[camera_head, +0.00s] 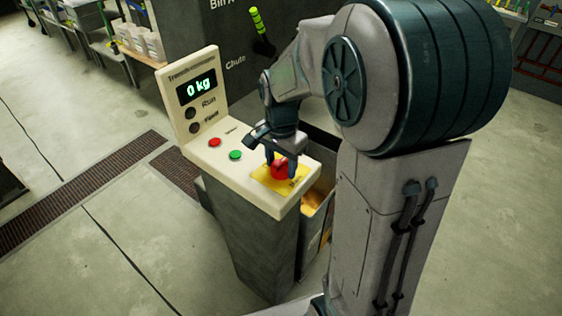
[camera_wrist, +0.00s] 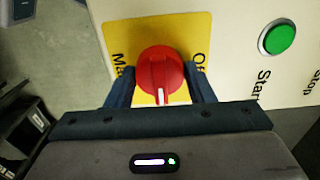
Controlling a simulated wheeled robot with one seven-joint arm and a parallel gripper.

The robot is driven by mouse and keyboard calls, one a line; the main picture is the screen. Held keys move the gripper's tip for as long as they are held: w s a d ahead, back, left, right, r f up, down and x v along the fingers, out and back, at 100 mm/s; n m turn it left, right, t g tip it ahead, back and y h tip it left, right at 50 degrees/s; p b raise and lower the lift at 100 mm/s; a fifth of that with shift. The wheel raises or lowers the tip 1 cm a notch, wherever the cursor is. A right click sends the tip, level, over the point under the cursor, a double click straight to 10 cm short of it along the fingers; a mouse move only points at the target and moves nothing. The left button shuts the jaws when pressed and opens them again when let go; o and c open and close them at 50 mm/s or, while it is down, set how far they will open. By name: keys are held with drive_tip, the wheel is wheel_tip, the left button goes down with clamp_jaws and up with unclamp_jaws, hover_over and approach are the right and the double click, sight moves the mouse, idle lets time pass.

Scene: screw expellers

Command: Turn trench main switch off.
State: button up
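The main switch is a round red knob (camera_head: 281,170) on a yellow plate (camera_head: 297,182) at the near end of the cream control panel (camera_head: 227,161). In the wrist view the knob (camera_wrist: 160,70) has a white mark pointing down the picture toward my gripper body. "Off" is partly visible on the plate to the right, and "Ma…" to the left. My gripper (camera_wrist: 161,78) points down at the switch, one finger on each side of the knob. The fingers are very close to its sides; I cannot tell whether they press on it.
A red button (camera_head: 214,142) and a green start button (camera_head: 235,155) sit beside the switch. A display (camera_head: 197,88) on the upright panel reads 0 kg. A dark machine with a green-handled lever (camera_head: 258,24) stands behind. Open floor lies to the left.

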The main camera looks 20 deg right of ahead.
drive_tip(key=c, duration=0.3)
drive_tip(key=n, duration=0.3)
drive_tip(key=shift+n, duration=0.4)
drive_tip(key=n, duration=0.4)
drive_tip(key=shift+b, duration=0.3)
drive_tip(key=n, duration=0.6)
drive_tip(key=shift+n, duration=2.1)
